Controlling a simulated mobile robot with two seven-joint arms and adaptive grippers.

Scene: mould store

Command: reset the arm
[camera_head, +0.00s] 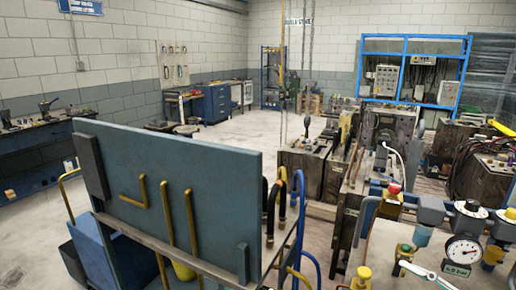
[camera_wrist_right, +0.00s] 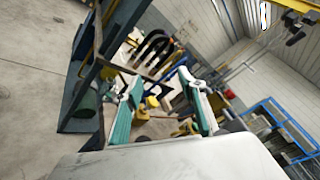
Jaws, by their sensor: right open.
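My right gripper (camera_wrist_right: 163,104) shows in the right wrist view. Its two fingers with green pads stand wide apart, and nothing is held between them. The view is strongly tilted. Beyond the fingers are blurred workshop things, and I see no contact with any of them.
A blue panel cart (camera_head: 180,178) with yellow handles stands close at the front left. A pressure gauge (camera_head: 463,250) and valves crowd the front right. Wooden crates (camera_head: 303,163) stand mid-right, a blue rack (camera_head: 411,72) behind. The floor (camera_head: 225,133) behind the cart is clear.

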